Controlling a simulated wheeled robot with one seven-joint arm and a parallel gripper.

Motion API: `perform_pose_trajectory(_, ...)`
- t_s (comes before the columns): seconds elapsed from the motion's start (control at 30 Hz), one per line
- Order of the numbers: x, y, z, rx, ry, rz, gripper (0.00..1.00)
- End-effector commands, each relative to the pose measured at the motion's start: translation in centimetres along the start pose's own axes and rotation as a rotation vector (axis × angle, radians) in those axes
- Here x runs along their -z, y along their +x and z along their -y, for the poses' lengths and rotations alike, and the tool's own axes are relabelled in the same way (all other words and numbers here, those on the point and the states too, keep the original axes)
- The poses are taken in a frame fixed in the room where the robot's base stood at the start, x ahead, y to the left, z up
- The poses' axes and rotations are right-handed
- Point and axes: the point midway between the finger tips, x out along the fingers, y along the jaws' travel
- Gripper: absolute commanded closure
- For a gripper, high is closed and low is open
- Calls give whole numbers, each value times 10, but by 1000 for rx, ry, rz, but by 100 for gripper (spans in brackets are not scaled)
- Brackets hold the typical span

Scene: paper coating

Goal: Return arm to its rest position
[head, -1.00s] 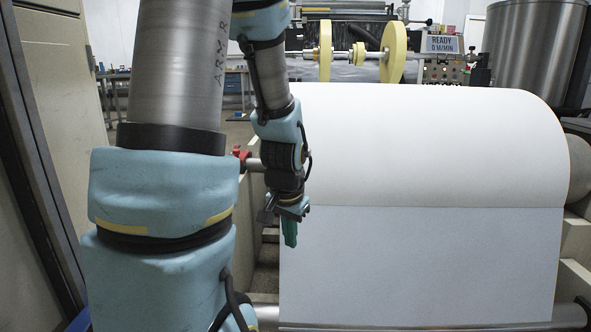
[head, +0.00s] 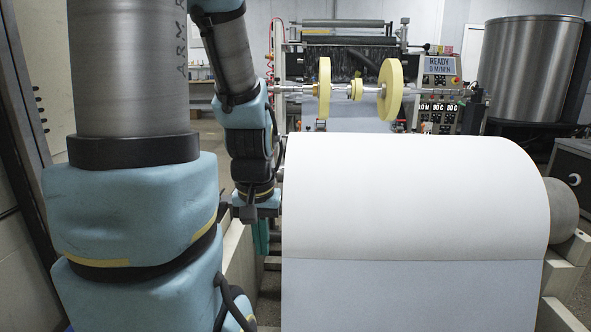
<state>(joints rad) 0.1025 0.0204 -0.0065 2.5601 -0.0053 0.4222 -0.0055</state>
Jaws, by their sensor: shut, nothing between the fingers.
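My arm runs up the left side of the head view, with its forearm coming down towards the left edge of the white paper roll (head: 420,195). My gripper (head: 261,238) points downward beside that left edge. Its green fingers show small below the dark wrist. It is shut and holds nothing. I cannot tell from this view how far it is from the paper.
A large metal drum (head: 530,65) stands at the back right. A frame (head: 20,150) stands close on the left.

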Motion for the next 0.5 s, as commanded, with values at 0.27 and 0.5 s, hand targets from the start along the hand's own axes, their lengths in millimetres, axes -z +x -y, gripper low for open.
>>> perform_pose_trajectory(0.27,14,-102,0,0,1,0,100)
perform_pose_trajectory(0.5,24,-169,-1,0,1,0,100)
